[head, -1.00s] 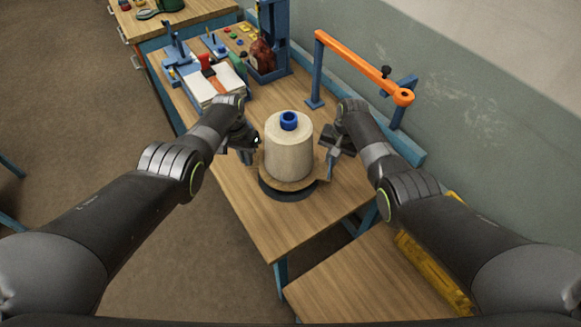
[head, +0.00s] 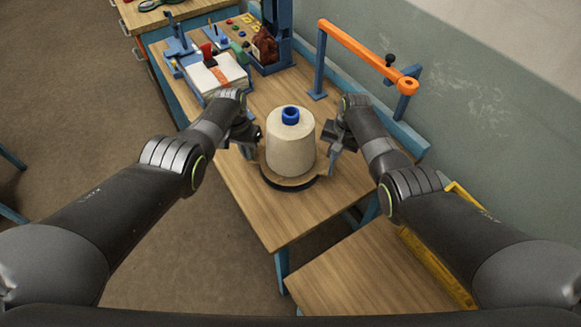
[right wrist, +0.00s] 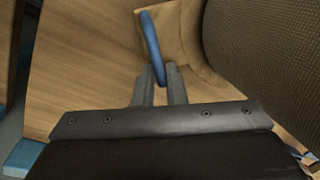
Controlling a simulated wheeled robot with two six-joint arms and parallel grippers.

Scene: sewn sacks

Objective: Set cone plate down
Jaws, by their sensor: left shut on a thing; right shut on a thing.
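The cone plate (head: 291,184) is a wooden plate carrying a large cream thread cone (head: 291,150) with a blue top. It is level over a dark round disc (head: 274,186) on the table, whose front rim shows below it; I cannot tell whether they touch. My left gripper (head: 250,146) is shut at the plate's left side, its grip partly hidden by the arm and cone. My right gripper (head: 332,155) is shut on the plate's blue handle (right wrist: 152,45), clearly between its fingers in the right wrist view. The cone stands upright.
An orange arm on a blue post (head: 360,50) stands behind my right gripper. A tray with white sheets (head: 215,75) and a blue stand (head: 277,30) are at the back. The wooden table (head: 270,222) is clear in front of the plate.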

